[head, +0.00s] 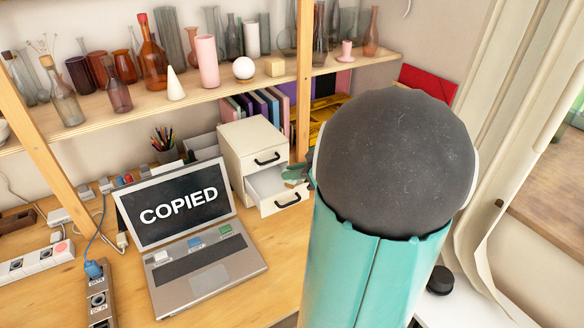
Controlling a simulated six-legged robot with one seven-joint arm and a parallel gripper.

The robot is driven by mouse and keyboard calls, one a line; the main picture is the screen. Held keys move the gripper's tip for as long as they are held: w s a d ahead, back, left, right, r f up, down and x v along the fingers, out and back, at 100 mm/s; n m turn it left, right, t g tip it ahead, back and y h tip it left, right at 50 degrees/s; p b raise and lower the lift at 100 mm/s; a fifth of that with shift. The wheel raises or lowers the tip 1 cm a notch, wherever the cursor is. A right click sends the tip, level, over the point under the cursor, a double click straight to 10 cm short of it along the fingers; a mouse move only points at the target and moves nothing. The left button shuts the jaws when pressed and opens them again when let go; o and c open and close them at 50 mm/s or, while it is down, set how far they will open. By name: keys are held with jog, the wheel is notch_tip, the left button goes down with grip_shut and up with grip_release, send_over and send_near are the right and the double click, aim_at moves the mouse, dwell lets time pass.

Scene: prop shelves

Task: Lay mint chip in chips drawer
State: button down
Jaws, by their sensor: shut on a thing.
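A small cream cabinet (252,147) stands at the back of the desk. Its lower drawer (277,203) is pulled out, its inside pale; its upper drawer is closed. I cannot read a label that marks it as the chips drawer. My gripper (294,173) shows only in part as a small green-grey shape at the right side of the open drawer, above its rim. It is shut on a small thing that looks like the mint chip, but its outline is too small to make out. My own large teal arm link hides the rest of the gripper and the wrist.
An open laptop (206,280) reading "COPIED" sits left of the cabinet, with white, blue and green pieces (225,229) along its deck. Power strips (36,262) and cables lie at the left. A shelf (220,84) of vases and bottles runs above. Bare desk is narrow.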

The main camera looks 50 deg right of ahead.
jog(key=shift+s+a+r, duration=0.15)
jog(key=shift+s+a, duration=0.05)
jog(key=w+d+f, duration=0.1)
jog(key=w+f, duration=0.2)
jog(key=w+d+f+m+h, duration=0.1)
jog(key=w+d+f, duration=0.1)
jog(key=w+f, duration=0.1)
jog(key=w+d+f+m+h, duration=0.1)
jog(key=w+d+f, duration=0.1)
jog(key=w, duration=0.3)
jog(key=shift+w+d+f, duration=0.1)
jog(key=shift+w+f, duration=0.05)
jog(key=shift+f, duration=0.35)
jog(key=shift+w+d+f, duration=0.1)
jog(key=shift+w+f, duration=0.05)
jog(key=shift+f, duration=1.7)
jog(key=shift+f, duration=0.1)
